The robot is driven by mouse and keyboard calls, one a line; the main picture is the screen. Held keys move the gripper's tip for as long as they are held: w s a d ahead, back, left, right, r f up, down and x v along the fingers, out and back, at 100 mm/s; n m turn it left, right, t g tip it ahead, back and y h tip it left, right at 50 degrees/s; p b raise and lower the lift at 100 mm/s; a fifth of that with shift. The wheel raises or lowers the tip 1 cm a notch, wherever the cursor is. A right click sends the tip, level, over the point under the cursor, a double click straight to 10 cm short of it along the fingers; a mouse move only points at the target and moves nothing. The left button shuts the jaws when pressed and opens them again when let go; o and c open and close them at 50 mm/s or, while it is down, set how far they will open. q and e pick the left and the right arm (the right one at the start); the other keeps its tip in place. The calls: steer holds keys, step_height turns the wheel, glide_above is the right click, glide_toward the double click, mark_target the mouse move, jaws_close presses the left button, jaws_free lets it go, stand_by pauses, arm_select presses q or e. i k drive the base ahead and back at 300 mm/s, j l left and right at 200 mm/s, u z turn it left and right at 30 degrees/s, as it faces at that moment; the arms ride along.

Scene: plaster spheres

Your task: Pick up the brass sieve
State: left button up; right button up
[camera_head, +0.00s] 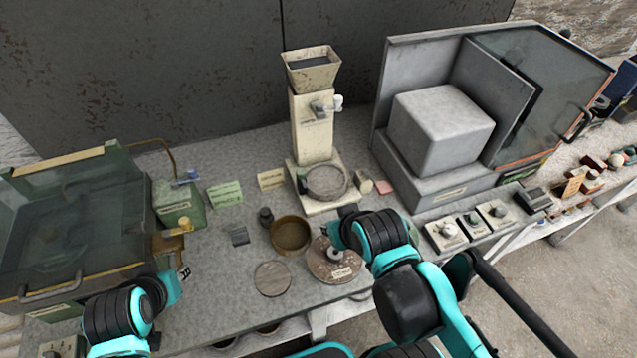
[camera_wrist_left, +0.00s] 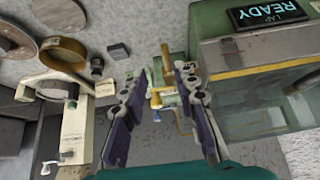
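The brass sieve (camera_head: 291,235) is a round, shallow brass-coloured ring lying on the grey bench, left of my right gripper. It also shows at the upper left of the left wrist view (camera_wrist_left: 63,52). My left gripper (camera_head: 184,272) is by the front right corner of the green glass-topped box, well left of the sieve. In the left wrist view its fingers (camera_wrist_left: 160,80) are apart with nothing between them. My right gripper (camera_head: 342,226) is beside the sieve's right side, above the reddish round plate; its fingers are mostly hidden by the arm, so its opening is unclear.
A reddish round plate (camera_head: 331,264) and a flat grey disc (camera_head: 272,279) lie in front of the sieve. A dark small weight (camera_head: 265,216) stands behind it. A cream hopper machine (camera_head: 313,130) holds a grey ring (camera_head: 327,182). A green glass-topped box (camera_head: 75,215) stands left.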

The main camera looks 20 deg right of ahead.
mark_target(289, 235)
steer(key=k, duration=0.2)
steer(key=k+j+u, duration=0.1)
steer(key=k+u, duration=0.3)
steer(key=k, duration=0.15)
steer(key=k+j+u, duration=0.35)
steer(key=k, duration=0.15)
steer(key=i+l+u, duration=0.15)
steer(key=l+u, duration=0.15)
steer(key=l, duration=0.3)
steer(key=i+l+u, duration=0.1)
steer(key=l+u, duration=0.2)
steer(key=l, duration=0.25)
steer(key=l+u, duration=0.3)
steer(key=l, duration=0.8)
steer(key=i, duration=0.05)
